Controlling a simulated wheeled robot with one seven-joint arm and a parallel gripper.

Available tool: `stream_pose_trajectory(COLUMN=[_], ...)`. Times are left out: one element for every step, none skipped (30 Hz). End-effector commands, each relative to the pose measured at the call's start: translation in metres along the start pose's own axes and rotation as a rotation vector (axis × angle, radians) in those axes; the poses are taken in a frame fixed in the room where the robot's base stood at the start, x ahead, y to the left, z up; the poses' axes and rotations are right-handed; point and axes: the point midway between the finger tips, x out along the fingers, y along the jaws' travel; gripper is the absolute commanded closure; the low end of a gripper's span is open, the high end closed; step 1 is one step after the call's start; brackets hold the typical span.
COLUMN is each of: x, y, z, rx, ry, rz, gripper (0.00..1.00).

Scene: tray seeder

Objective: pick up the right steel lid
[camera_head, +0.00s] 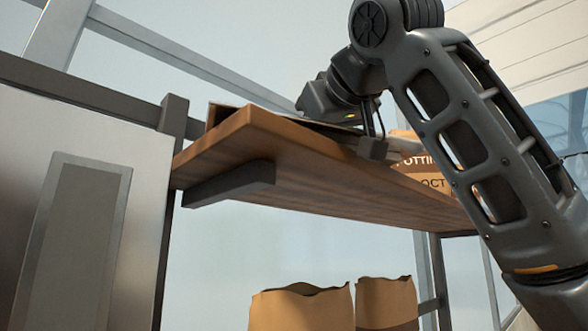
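No steel lid can be clearly made out, because I see the wooden shelf (330,170) from below and its top surface is hidden. A thin pale grey edge (408,145) shows just above the shelf beside my gripper; I cannot tell whether it belongs to a lid. My gripper (374,147) points down at the near edge of the shelf, with my wrist above the board. Its fingers are small and dark here, so I cannot tell whether they are open, shut or holding something.
A printed brown bag (427,176) stands at the shelf's right, behind my arm. Two brown paper bags (302,309) (387,303) stand below. A metal cabinet (135,215) and dark frame post (173,118) are at left. Open air lies under the shelf.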

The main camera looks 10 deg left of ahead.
Motion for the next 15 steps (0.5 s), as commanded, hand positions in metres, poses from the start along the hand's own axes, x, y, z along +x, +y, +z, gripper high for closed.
stream_pose_trajectory(x=[-0.0002,-0.0002,-0.0002,-0.0003,-0.0003,-0.0003,-0.0003,-0.0003,-0.0003,-0.0003,-0.0003,-0.0003,-0.0003,-0.0004,-0.0004], y=[0.0000,0.0000,0.0000,0.0000,0.0000,0.0000,0.0000,0.0000,0.0001,0.0000,0.0000,0.0001,0.0001,0.0000,0.0001], z=[-0.0001,-0.0001,-0.0002,-0.0002,-0.0002,-0.0002,-0.0002,-0.0002,-0.0002,-0.0002,-0.0002,-0.0002,-0.0002,-0.0002,-0.0003], rx=[0.000,0.000,0.000,0.000,0.000,0.000,0.000,0.000,0.000,0.000,0.000,0.000,0.000,0.000,0.000], ry=[0.000,0.000,0.000,0.000,0.000,0.000,0.000,0.000,0.000,0.000,0.000,0.000,0.000,0.000,0.000], rz=[0.000,0.000,0.000,0.000,0.000,0.000,0.000,0.000,0.000,0.000,0.000,0.000,0.000,0.000,0.000], gripper=[0.73,0.76,0.80,0.83,0.86,0.89,0.92,0.95,0.99,1.00,1.00,1.00,1.00,1.00,1.00])
